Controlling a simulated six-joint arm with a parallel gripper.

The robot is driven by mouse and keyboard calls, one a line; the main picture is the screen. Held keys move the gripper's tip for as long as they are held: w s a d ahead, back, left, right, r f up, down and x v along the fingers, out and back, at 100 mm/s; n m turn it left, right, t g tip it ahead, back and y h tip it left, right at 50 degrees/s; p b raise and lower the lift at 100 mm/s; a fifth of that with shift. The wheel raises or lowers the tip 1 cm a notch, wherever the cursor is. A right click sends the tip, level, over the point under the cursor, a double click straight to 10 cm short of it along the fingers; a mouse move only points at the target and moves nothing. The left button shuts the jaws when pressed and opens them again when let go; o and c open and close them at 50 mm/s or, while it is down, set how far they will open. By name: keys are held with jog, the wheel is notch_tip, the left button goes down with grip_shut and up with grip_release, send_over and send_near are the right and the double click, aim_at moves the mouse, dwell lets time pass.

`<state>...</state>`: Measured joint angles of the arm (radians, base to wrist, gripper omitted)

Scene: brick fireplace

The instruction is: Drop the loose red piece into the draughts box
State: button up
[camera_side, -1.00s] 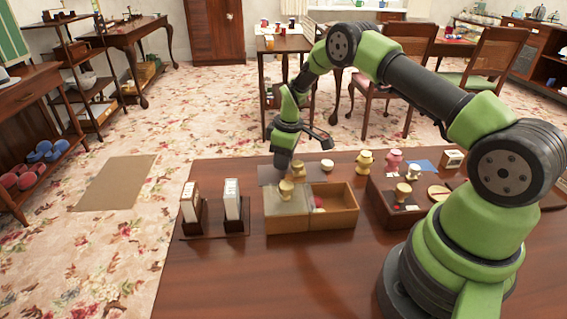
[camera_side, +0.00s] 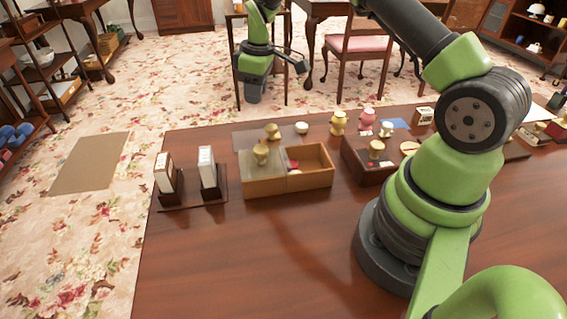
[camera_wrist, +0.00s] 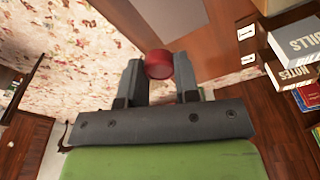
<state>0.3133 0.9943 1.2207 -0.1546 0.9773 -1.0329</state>
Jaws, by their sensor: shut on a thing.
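The draughts box (camera_side: 312,181) is a light wooden box with two parts on the table. Its left part has a greyish cover or floor, with a small yellowish turned piece on it; I cannot tell which. Its right part is open at the top, with a bit of red and white inside. My gripper (camera_side: 253,98) is raised high, above and behind the box in the side view, clear of it. In the wrist view my gripper (camera_wrist: 160,78) is shut on the round red piece (camera_wrist: 158,64), held between the fingertips. The piece is too small to see in the side view.
A stand with two upright cases (camera_side: 192,200) is left of the box. A dark wooden tray (camera_side: 352,160) with small pieces is to its right. Yellow and pink figures (camera_side: 338,124) stand behind. The front of the table (camera_side: 260,260) is clear.

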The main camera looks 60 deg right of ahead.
dwell(0.4)
jog(key=s+a+r, duration=0.2)
jog(key=s+r, duration=0.1)
jog(key=s, duration=0.6)
jog(key=s+a+r, duration=0.2)
jog(key=s+r, duration=0.1)
jog(key=s, duration=0.5)
notch_tip(320, 180, down, 6)
jog(key=shift+d, duration=0.1)
jog(key=o, duration=0.9)
jog(key=shift+o, duration=0.2)
